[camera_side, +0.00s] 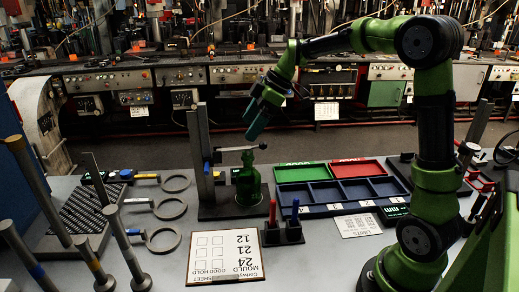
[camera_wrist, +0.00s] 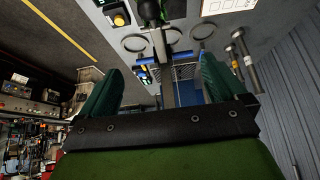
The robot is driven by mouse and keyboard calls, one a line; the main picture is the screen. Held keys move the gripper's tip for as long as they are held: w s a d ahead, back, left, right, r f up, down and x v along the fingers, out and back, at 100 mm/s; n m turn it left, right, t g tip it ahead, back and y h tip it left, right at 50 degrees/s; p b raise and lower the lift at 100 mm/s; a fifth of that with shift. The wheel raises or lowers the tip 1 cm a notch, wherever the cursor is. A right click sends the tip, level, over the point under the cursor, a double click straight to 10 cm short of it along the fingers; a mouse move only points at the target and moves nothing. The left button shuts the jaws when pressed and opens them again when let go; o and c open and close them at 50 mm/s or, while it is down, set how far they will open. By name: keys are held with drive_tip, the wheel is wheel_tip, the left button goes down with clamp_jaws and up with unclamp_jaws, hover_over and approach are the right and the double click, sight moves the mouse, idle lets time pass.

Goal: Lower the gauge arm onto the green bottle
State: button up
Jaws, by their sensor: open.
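The green bottle (camera_side: 248,184) stands upright on the dark base of the gauge stand (camera_side: 201,150), right of the stand's column. A dark green shape, likely the bottle, shows at the top edge there.
A tray with green, red and blue compartments (camera_side: 337,210) lies right of the stand. Red and blue pens stand in holders (camera_side: 283,234) in front. A paper sheet (camera_side: 226,257) lies nearest. Ring gauges (camera_side: 162,240) and several upright rods (camera_side: 125,249) are at left.

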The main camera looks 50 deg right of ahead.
drive_tip(key=shift+r, duration=0.15)
wheel_tip(320, 180, up, 7)
idle(0.9)
drive_tip(key=s+a+f+m+t+h, duration=0.1)
drive_tip(key=s+a+f+m, duration=0.1)
drive_tip(key=s, duration=0.5)
drive_tip(key=s+a+f+m, duration=0.2)
drive_tip(key=s+a+m, duration=0.2)
drive_tip(key=s+m, duration=0.2)
drive_tip(key=s+a+f+m+t+h, duration=0.1)
drive_tip(key=s+a+f+m, duration=0.1)
drive_tip(key=s+m, duration=0.3)
drive_tip(key=s+a, duration=0.1)
drive_tip(key=s, duration=0.2)
drive_tip(key=shift+s+a+f+t+h, duration=0.15)
drive_tip(key=shift+t+h, duration=0.15)
idle(1.6)
